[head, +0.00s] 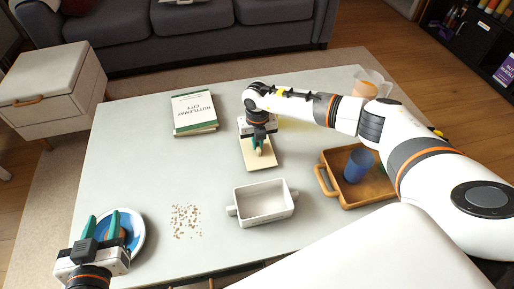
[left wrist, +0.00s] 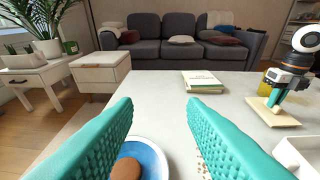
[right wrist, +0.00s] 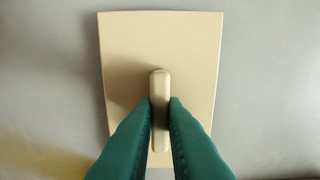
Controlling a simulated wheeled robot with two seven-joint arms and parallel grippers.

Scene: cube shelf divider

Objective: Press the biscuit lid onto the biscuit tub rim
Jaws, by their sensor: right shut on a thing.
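The biscuit lid (head: 261,163) is a flat beige plate with an upright bar handle. My right gripper (head: 258,148) points down and is shut on that handle (right wrist: 160,88). The lid also shows in the left wrist view (left wrist: 272,118); it is at or just above the table, and I cannot tell if it touches. The biscuit tub (head: 264,220) is a white, open, rectangular tub with side handles, standing nearer the front edge. It looks empty and uncovered, with the lid behind it. My left gripper (head: 102,222) is open and empty at the front left.
A blue-and-white plate (head: 133,243) with a biscuit (left wrist: 126,169) is by my left gripper. Crumbs (head: 186,220) lie left of the tub. A wooden tray (head: 327,178) with a blue cup (head: 358,166) is right. Books (head: 194,112) and a jug (head: 375,78) stand behind.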

